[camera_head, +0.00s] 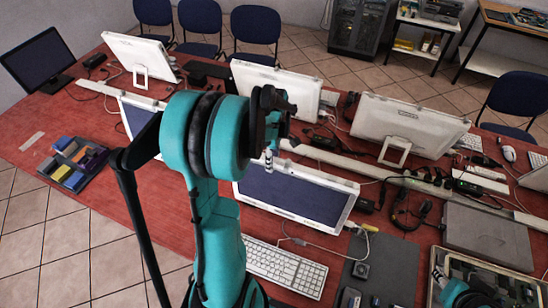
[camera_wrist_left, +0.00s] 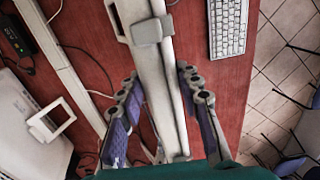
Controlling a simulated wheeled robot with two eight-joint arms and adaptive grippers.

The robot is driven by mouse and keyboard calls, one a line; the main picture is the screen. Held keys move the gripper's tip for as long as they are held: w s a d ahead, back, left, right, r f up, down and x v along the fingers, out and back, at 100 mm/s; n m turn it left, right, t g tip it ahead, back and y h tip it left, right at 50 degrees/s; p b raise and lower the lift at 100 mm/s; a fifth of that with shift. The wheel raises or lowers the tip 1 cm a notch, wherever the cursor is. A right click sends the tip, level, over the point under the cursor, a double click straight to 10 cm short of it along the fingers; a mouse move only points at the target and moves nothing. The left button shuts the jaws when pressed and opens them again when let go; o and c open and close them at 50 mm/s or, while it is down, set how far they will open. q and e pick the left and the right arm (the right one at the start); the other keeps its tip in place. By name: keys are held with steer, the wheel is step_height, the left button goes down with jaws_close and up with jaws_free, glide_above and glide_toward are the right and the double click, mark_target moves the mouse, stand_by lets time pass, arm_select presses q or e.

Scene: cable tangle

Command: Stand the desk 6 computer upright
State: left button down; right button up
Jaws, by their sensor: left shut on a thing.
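A white all-in-one computer (camera_head: 290,190) stands in the middle of the red table, its dark screen facing me and leaning back. In the left wrist view its white frame (camera_wrist_left: 168,70) shows nearly edge-on, running between the two fingers. My left gripper (camera_head: 272,145) is at its top edge, shut on it; the left wrist view shows the fingers (camera_wrist_left: 160,90) on either side of the frame. My left arm hides part of the screen's left side. Part of my right arm shows at the bottom right; its fingers cannot be made out.
Other white computers stand behind (camera_head: 270,85), at right (camera_head: 405,125) and at back left (camera_head: 140,55). A keyboard (camera_head: 286,267) lies in front of the held computer. Cables and a headset (camera_head: 412,212) clutter the right. A grey closed case (camera_head: 487,235) lies beyond. Bare table shows at left.

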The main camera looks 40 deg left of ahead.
arm_select(q)
steer(key=shift+s+d, duration=0.1)
steer(key=shift+s, duration=0.05)
steer(key=c, duration=1.3)
jaws_free()
steer(key=shift+c, duration=0.2)
steer(key=o, duration=0.3)
steer(key=shift+s, duration=0.2)
steer(key=shift+r, duration=0.2)
step_height(320, 180, up, 12)
steer(key=shift+w+f, duration=0.15)
steer(key=shift+w, duration=0.2)
